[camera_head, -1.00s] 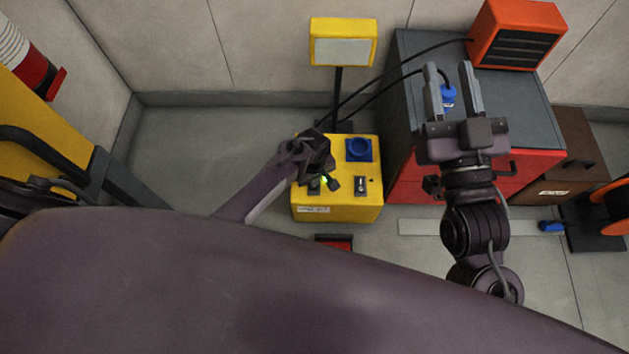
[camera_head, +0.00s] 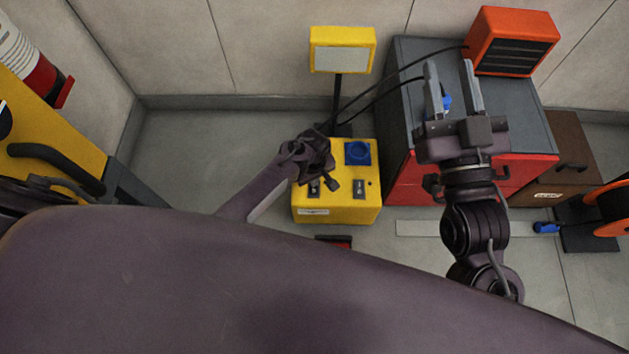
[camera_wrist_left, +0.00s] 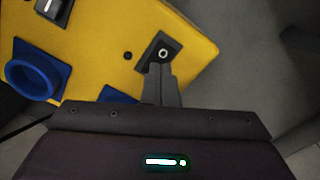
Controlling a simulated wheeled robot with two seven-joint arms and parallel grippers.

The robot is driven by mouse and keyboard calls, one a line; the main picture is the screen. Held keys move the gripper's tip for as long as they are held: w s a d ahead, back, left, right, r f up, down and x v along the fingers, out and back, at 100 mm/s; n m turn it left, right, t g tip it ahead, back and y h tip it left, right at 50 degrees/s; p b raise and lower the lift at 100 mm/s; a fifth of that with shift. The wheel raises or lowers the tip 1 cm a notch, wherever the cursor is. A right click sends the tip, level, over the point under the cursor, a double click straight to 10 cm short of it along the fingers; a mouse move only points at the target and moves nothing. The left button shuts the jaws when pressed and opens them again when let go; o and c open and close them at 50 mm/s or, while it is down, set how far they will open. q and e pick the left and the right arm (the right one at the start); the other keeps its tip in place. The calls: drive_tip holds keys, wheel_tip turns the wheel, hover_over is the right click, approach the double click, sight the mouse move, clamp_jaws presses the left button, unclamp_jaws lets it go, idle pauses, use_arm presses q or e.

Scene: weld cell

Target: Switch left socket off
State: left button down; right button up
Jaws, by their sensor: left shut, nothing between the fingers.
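The yellow socket box (camera_head: 340,209) stands on the floor below a yellow lamp-like panel on a post. Its right blue socket (camera_head: 358,152) is in plain view; the left blue socket (camera_wrist_left: 120,95) is partly hidden by my gripper in the left wrist view. The left switch (camera_wrist_left: 163,51) shows a white ring mark, and the small round indicator (camera_wrist_left: 127,55) beside it is dark. My left gripper (camera_wrist_left: 159,72) is shut and empty, its fingertips at the near edge of the left switch; contact is unclear. My right gripper (camera_head: 451,85) is open and empty above the grey cabinet top.
The right switch (camera_head: 359,188) sits below the right socket. A blue plug (camera_head: 446,102) shows behind my right gripper. Floor left of the box is clear.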

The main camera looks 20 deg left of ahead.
sight(314, 189)
use_arm(q)
wheel_tip(314, 189, up, 4)
drive_tip(key=p, duration=0.4)
idle(0.6)
